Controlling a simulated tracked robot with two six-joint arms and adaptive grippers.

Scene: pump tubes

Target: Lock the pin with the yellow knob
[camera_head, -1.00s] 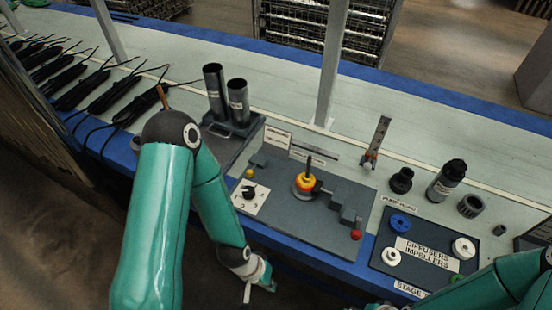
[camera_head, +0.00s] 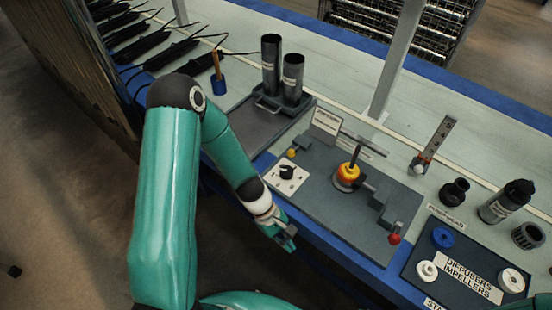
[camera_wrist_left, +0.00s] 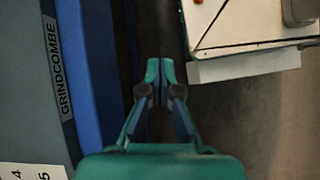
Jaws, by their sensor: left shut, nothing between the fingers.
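A small yellow knob (camera_head: 292,152) sits on the left back part of the grey fixture plate (camera_head: 335,215), behind a white panel with a black dial (camera_head: 287,172). A yellow-orange round part (camera_head: 347,176) with a dark upright rod stands in the middle of the plate. A red knob (camera_head: 394,239) is at the plate's right end. My left gripper (camera_head: 289,240) is shut and empty, just off the bench's front edge, in front of the dial panel. Its closed fingers (camera_wrist_left: 160,72) show over the floor in the left wrist view. My right gripper is out of view.
Two dark tubes (camera_head: 271,65) stand in a tray behind and left of the plate. A dark mat with diffusers and impellers (camera_head: 468,270) lies to the right. A metal post (camera_head: 398,60) rises behind. The blue bench edge (camera_wrist_left: 98,80) is beside my left gripper.

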